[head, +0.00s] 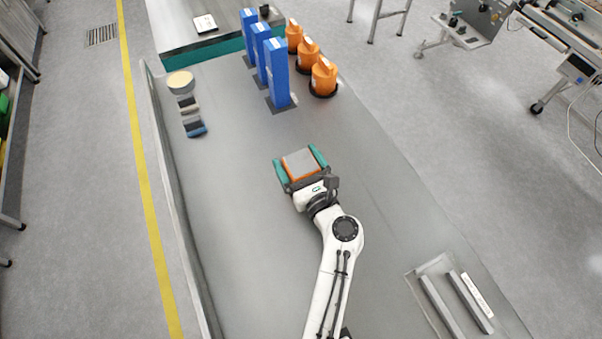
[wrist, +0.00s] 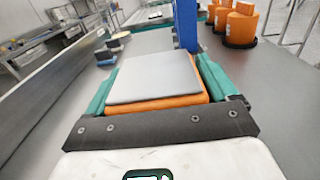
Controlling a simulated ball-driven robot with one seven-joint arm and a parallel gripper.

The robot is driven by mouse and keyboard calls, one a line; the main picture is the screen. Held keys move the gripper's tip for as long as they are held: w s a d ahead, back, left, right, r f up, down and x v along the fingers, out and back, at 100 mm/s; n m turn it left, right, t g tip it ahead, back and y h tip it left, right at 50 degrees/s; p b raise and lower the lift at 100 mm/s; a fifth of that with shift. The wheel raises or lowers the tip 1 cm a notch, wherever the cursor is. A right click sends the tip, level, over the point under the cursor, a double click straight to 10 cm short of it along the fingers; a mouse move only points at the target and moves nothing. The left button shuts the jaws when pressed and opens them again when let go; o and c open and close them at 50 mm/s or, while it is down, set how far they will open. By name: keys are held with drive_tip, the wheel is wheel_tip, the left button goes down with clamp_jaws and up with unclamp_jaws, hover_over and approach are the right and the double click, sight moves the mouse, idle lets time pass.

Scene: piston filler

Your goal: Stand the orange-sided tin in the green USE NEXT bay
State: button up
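The orange-sided tin (head: 300,163) has a flat grey top and sits between the two teal fingers of my gripper (head: 301,163), over the middle of the grey table. In the wrist view the tin (wrist: 155,82) fills the space between the fingers, with a finger close against each side, so my gripper (wrist: 157,85) looks shut on it. Its grey top faces up and its orange side shows along the near edge. I cannot tell whether it touches the table. I cannot make out a green bay marked USE NEXT in either view.
Blue upright boxes (head: 278,75) and orange containers (head: 323,77) stand at the far end. A round cream-topped item (head: 180,81) and small dark-and-blue items (head: 194,127) lie at the left edge. Two grey rails (head: 470,303), one labelled white, lie near right. The table around my gripper is clear.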

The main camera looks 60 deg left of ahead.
drive_tip(key=c, duration=1.1)
drive_tip(key=shift+c, duration=0.9)
drive_tip(key=shift+r, duration=0.1)
